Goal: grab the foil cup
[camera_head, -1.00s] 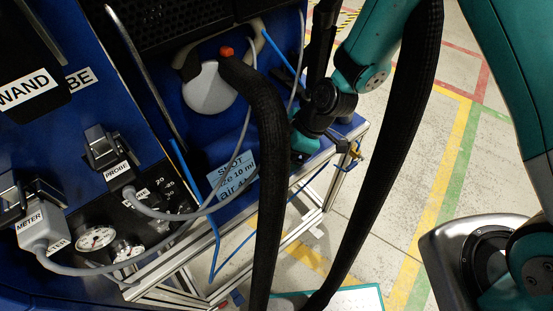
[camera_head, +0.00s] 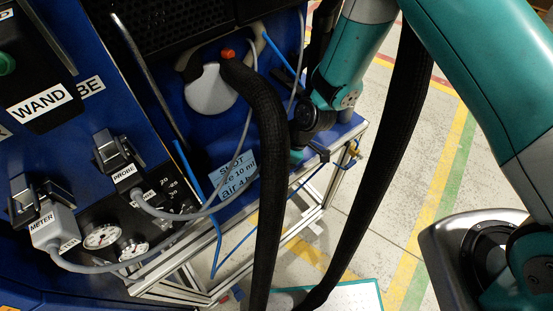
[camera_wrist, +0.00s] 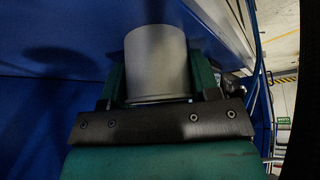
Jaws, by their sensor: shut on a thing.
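The foil cup shows in the wrist view as a plain grey, slightly tapered cylinder (camera_wrist: 156,60). My gripper (camera_wrist: 158,84) has one green finger on each side of it and is shut on it. In the head view my arm reaches down to the blue cabinet's right side, and the cup and fingers cannot be made out there.
A blue tube (camera_head: 217,250) runs by the metal frame (camera_head: 172,272).

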